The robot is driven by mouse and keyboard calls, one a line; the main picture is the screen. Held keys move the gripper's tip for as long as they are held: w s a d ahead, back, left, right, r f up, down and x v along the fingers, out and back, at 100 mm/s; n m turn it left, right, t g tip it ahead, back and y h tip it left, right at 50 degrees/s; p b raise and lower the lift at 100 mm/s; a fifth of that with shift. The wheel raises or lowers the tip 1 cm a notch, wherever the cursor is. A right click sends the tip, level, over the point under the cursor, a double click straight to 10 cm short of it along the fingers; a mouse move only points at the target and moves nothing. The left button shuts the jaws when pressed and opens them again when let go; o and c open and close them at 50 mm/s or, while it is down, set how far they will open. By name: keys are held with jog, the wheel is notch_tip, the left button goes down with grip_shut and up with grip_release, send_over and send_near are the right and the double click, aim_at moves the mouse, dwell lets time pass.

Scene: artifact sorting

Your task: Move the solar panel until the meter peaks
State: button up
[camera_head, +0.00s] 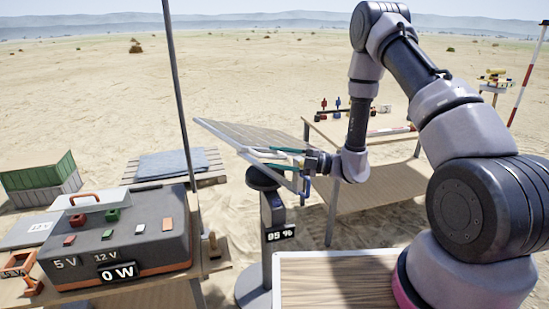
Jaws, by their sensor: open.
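The solar panel (240,132) sits tilted on top of a dark post (272,213), slanting down toward the right. A display (281,234) on the post appears to read 95 %, though its digits are small. My gripper (278,158), with teal fingers, is open at the panel's lower right edge. The fingers lie one above the other near the white frame, and I cannot tell whether they touch it. A small blue part (306,188) hangs just below my gripper. The panel's lower right corner is partly hidden by my gripper.
A pallet with a folded cloth (173,163) lies behind. A wooden table (385,189) stands right. A pole (181,100) rises left of the panel.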

jog(key=s+d+f, duration=0.1)
jog(key=d, duration=0.8)
jog(key=shift+s+d, duration=0.2)
jog(key=shift+d, duration=0.05)
jog(key=s+d+r+n+g+h, duration=0.1)
jog(key=s+r+n+g+h, duration=0.3)
jog(key=r+n, duration=0.5)
jog(key=s+r+n+g+h, duration=0.2)
jog(key=s+r+n+h, duration=0.1)
jog(key=s+r+n, duration=0.65)
jog(key=s+d+r+n+t+h, duration=0.2)
jog(key=d+r+n+t+h, duration=0.3)
jog(key=n, duration=0.5)
jog(key=s+d+r+n+t+h, duration=0.3)
jog(key=d+r+n+t+h, duration=0.2)
jog(key=d+r+n, duration=0.2)
jog(key=n, duration=0.2)
jog(key=shift+d+r+n+t, duration=0.2)
jog(key=shift+r+n+t, duration=0.1)
jog(key=shift+n, duration=0.05)
jog(key=shift+w+a, duration=0.1)
